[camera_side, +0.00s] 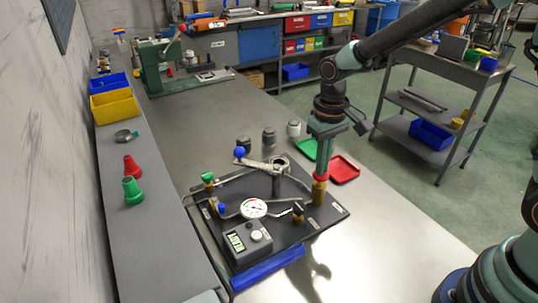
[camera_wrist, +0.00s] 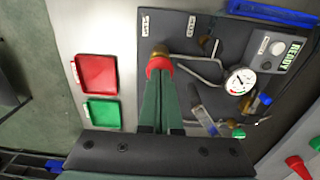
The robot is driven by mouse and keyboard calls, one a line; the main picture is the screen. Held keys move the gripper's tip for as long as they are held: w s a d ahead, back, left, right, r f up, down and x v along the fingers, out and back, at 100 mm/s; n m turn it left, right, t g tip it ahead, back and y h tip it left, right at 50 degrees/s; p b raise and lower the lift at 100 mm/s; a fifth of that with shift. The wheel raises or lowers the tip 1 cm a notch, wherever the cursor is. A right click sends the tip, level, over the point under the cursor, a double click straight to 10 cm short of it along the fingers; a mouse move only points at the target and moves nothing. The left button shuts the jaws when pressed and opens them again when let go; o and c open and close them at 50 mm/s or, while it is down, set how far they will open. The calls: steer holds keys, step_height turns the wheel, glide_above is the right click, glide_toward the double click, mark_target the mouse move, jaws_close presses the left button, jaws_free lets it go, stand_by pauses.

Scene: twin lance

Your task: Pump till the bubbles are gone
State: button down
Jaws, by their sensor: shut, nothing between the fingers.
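My gripper (camera_side: 321,168) is shut, pointing down at a red-collared brass fitting (camera_side: 319,191) on the right of the dark board (camera_side: 329,217). Its fingertips meet the red collar in the picture; I cannot tell whether they touch. The same collar (camera_wrist: 159,66) shows at the fingertips in the wrist view. A metal lever (camera_side: 260,163) with a blue ball (camera_side: 239,152) at its left end crosses a post behind the round gauge (camera_side: 253,208). A grey box (camera_side: 247,243) has a lit display, reading READY in the wrist view (camera_wrist: 293,54). I cannot make out any bubbles.
Green (camera_wrist: 102,111) and red (camera_wrist: 95,77) trays lie beside the board. A blue bar (camera_side: 268,268) lies along its front edge. Several dark and pale knobs stand behind the board.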

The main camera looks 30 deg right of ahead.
steer(key=shift+r, duration=1.75)
steer(key=shift+d+r, duration=0.1)
steer(key=shift+r, duration=0.1)
steer(key=s+d+r+t, duration=0.5)
steer(key=s+d+r, duration=0.2)
steer(key=s+r, duration=0.3)
steer(key=shift+s+d+r+t, duration=0.15)
steer(key=shift+s+r+t, duration=0.15)
steer(key=shift+s, duration=0.2)
